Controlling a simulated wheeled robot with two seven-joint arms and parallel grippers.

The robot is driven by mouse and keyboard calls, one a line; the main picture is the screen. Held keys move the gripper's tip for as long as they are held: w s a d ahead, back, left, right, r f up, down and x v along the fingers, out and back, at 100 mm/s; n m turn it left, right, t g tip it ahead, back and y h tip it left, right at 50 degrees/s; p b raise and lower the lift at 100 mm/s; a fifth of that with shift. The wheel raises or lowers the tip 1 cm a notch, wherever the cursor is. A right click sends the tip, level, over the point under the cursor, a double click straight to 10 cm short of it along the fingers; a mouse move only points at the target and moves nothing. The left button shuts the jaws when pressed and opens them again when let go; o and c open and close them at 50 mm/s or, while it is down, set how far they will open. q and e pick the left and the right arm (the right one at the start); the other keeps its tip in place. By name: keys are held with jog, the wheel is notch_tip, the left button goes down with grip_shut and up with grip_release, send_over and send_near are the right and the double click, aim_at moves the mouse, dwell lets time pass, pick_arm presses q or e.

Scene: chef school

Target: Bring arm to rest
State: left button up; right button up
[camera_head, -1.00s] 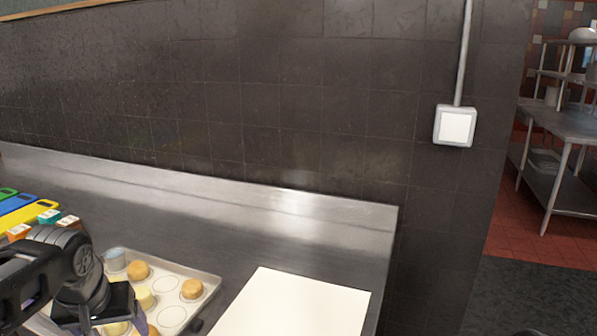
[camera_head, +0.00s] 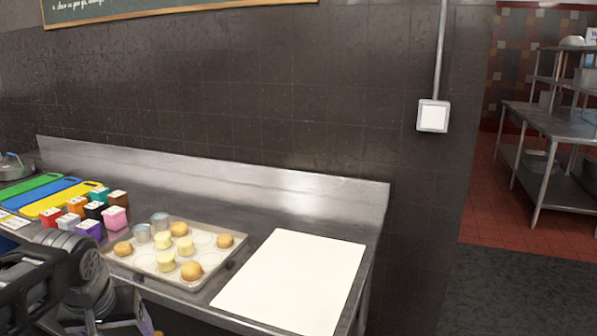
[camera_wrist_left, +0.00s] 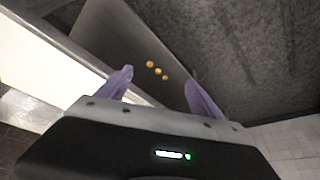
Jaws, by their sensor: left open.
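My left arm comes in at the lower left of the head view, with its gripper only partly showing at the bottom edge, in front of the counter's front edge. In the left wrist view my left gripper (camera_wrist_left: 160,88) has its two purple fingers spread apart, with nothing between them. My right gripper is in neither view.
A baking tray (camera_head: 222,260) with round pastries and metal cups lies on the steel counter (camera_head: 237,178). A white board (camera_head: 293,282) lies to its right. Coloured boxes (camera_head: 115,218) and cutting boards (camera_head: 62,199) are at the left. Floor (camera_head: 500,290) is clear at right.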

pick_arm(q)
jog(key=w+d+f+m+t+h, duration=0.2)
jog(key=w+d+f+t, duration=0.15)
jog(key=w+d, duration=0.4)
jog(key=w+d+f+h, duration=0.1)
jog(key=d+f, duration=0.3)
jog(key=f, duration=0.5)
jog(key=w+d+f+h, duration=0.1)
jog(key=d+f, duration=0.3)
jog(key=f, duration=0.5)
jog(key=s+d+f+g, duration=0.1)
jog(key=s+d+f, duration=0.15)
jog(key=f, duration=0.25)
jog(key=s+d+f+g+h, duration=0.1)
jog(key=s+d+f, duration=0.1)
jog(key=s+f, duration=0.25)
jog(key=s+d+f+g, duration=0.1)
jog(key=s+d+f, duration=0.2)
jog(key=f, duration=0.3)
jog(key=s+d+f+g, duration=0.2)
jog(key=s+f, duration=0.2)
jog(key=s, duration=0.3)
jog(key=s+d+f+g, duration=0.2)
jog(key=s+f, duration=0.2)
jog(key=s, duration=0.4)
jog(key=shift+d+f+h, duration=0.15)
jog(key=shift+d+h, duration=0.25)
